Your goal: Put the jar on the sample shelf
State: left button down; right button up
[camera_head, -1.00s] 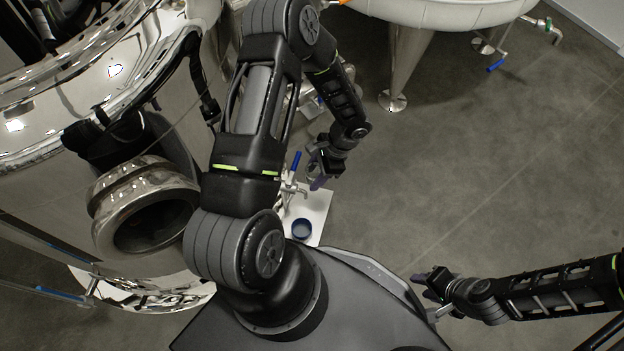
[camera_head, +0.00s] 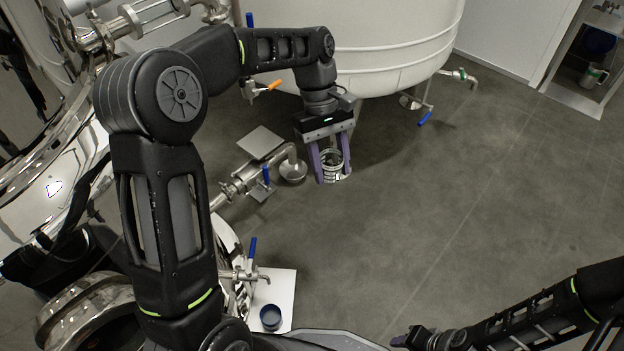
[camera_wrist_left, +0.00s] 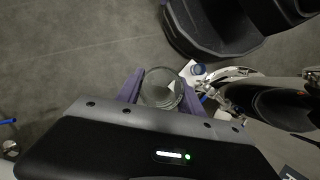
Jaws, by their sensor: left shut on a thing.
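My left gripper (camera_head: 333,172) is shut on a clear glass jar (camera_head: 331,160) with its purple fingers on either side. It holds the jar above the open floor in front of the big pale tank. The left wrist view shows the round jar (camera_wrist_left: 160,88) between the two fingers (camera_wrist_left: 158,92). A shelf unit (camera_head: 572,98) with a pale frame stands at the far upper right, well away from the jar. I cannot tell for certain that it is the sample shelf. My right gripper (camera_head: 405,340) is at the bottom edge, too partly seen to judge.
The pale tank (camera_head: 400,45) and a shiny steel tank (camera_head: 60,180) flank the pipes. The grey floor right of centre is clear.

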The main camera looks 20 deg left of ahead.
aim_at(275, 299)
jog(key=l+u, duration=0.35)
jog(key=l, duration=0.3)
jog(key=i+l+u, duration=0.15)
jog(key=u, duration=0.15)
jog(key=i+l+u, duration=0.1)
jog(key=l+u, duration=0.2)
jog(key=l, duration=0.15)
jog(key=i+l+u, duration=0.1)
jog(key=l+u, duration=0.45)
jog(key=i+l+u, duration=0.3)
jog(key=i+j, duration=0.05)
